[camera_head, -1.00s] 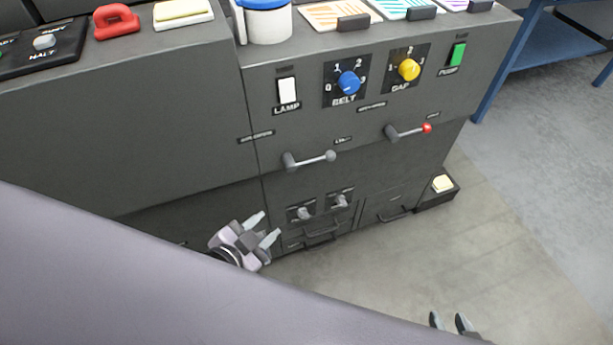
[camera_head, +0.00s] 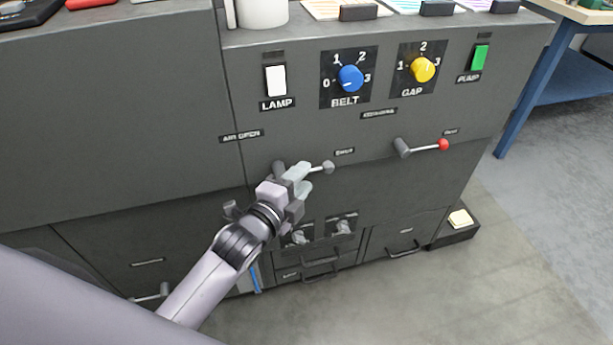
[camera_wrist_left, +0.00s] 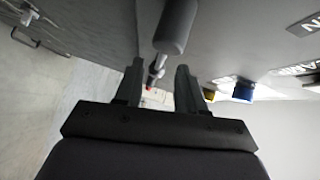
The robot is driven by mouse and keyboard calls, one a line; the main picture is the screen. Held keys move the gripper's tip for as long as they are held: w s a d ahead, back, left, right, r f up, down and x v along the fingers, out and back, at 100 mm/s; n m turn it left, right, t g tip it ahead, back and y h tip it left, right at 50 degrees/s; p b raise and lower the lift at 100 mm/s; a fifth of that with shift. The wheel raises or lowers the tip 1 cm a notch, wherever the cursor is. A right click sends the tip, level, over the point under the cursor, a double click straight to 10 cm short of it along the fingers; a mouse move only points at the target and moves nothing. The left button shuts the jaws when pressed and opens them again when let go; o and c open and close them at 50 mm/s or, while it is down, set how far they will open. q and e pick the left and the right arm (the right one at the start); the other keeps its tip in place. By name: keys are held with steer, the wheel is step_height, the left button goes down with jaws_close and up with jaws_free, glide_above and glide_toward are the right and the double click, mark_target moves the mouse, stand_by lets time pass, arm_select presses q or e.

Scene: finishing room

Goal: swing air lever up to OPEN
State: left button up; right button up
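The air lever is grey. Its pivot (camera_head: 279,167) and ball knob (camera_head: 328,167) show on the dark cabinet front, with the arm pointing right toward the SHUT label (camera_head: 344,152). The AIR OPEN label (camera_head: 241,135) is up and left of the pivot. My left gripper (camera_head: 302,178) is at the lever and hides part of its rod. In the left wrist view the gripper (camera_wrist_left: 159,75) is open, with the lever's dark pivot (camera_wrist_left: 177,25) close above and the rod seen between the fingertips. I cannot tell whether they touch. My right gripper is out of view.
A second lever with a red knob (camera_head: 443,145) is to the right. Above are the white LAMP switch (camera_head: 276,80), blue BELT knob (camera_head: 351,78), yellow GAP knob (camera_head: 424,68) and green PUMP switch (camera_head: 480,57). Drawer handles (camera_head: 320,262) stick out below.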

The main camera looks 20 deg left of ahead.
arm_select(q)
steer(key=shift+x, duration=1.35)
jaws_close()
